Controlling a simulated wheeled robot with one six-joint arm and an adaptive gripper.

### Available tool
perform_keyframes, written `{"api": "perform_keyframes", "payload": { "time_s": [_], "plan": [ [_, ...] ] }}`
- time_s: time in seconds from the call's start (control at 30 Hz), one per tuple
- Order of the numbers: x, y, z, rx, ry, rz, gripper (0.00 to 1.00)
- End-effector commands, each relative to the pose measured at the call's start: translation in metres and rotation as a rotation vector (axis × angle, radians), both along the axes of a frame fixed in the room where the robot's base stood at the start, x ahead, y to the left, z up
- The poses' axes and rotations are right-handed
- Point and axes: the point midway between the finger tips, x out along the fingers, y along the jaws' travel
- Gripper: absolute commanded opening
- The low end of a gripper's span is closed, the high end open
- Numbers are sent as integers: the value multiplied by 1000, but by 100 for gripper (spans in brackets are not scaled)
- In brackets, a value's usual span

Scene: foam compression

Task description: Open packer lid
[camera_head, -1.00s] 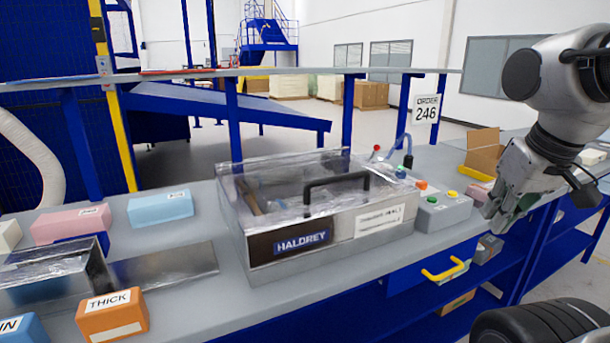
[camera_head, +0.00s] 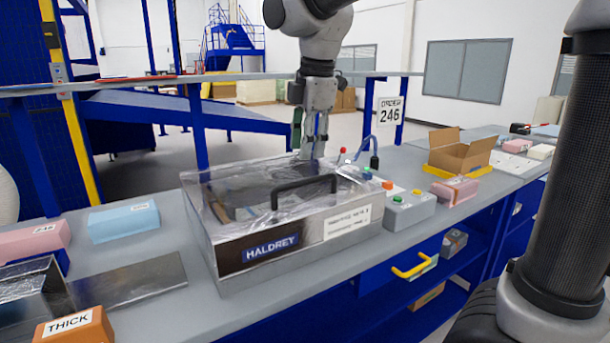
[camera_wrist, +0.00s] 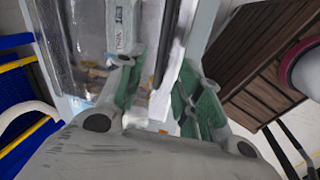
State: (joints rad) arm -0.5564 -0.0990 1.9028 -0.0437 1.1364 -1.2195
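The packer (camera_head: 225,262) is a grey metal box labelled HALDREY, standing on the bench. Its clear lid (camera_head: 225,185) is down and carries a black bar handle (camera_head: 305,184). My gripper (camera_head: 310,155) points down over the back part of the packer, behind the handle in the head view and not seen holding anything. In the wrist view its two green-padded fingers (camera_wrist: 163,100) stand apart, with pale packer surface between them. Part of the clear lid (camera_wrist: 85,50) shows at the left there. Contact between fingers and lid cannot be told.
A control box (camera_head: 408,208) with coloured buttons stands right of the packer. Further right are a pink block (camera_head: 455,190) and an open carton (camera_head: 460,150). A light blue block (camera_head: 124,222) and an orange THICK block (camera_head: 75,328) lie to the left. A yellow drawer handle (camera_head: 416,266) juts out below.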

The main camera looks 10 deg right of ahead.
Motion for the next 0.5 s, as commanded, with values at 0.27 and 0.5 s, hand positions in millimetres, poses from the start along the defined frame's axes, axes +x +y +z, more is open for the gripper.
{"api": "perform_keyframes", "payload": {
  "time_s": [0.27, 0.5],
  "plan": [
    [0, -1, -17, -32, 2, 129, 35],
    [8, 1, -57, -31, 2, 126, 35]
  ]
}}
